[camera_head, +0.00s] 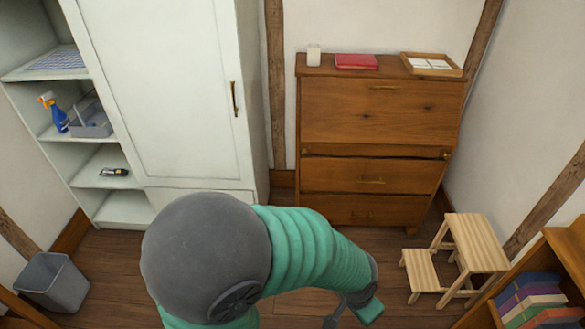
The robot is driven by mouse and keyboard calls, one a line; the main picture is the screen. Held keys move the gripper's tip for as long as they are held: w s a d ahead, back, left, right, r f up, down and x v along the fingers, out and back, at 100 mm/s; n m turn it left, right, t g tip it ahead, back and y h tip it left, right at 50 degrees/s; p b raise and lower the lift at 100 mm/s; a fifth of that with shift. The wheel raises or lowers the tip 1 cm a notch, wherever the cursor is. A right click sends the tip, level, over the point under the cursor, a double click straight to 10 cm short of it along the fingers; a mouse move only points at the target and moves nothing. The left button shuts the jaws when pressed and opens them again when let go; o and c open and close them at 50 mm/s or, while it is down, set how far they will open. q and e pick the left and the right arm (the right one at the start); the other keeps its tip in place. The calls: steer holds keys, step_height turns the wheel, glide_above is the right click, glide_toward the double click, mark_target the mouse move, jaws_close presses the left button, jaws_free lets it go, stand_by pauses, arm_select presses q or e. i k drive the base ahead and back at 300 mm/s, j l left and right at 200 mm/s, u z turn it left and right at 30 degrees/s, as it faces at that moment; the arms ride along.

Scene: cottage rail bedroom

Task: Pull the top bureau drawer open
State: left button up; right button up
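The wooden bureau (325,110) stands against the back wall. Below a narrow strip is the upper drawer (335,173) with a brass pull (371,181). A lower drawer (335,208) has a pull too. Panel and drawers look shut. My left arm crosses the bottom of the view. Its gripper (350,311) is low, well in front of the bureau and apart from it, partly cut off and too unclear to read. My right gripper is not in view.
A red book (356,61), a white candle-like item (313,54) and a wooden tray (431,64) sit on the bureau. A white wardrobe (170,90) stands left. A step stool (475,242) and a bookcase (565,250) stand right. Floor before the bureau is clear.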

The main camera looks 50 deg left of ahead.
mark_target(395, 174)
steer(key=u, duration=1.1)
steer(key=i+j+u, duration=0.25)
steer(key=i, duration=0.95)
steer(key=i+j+u, duration=0.1)
steer(key=i+u, duration=0.15)
steer(key=i, duration=1)
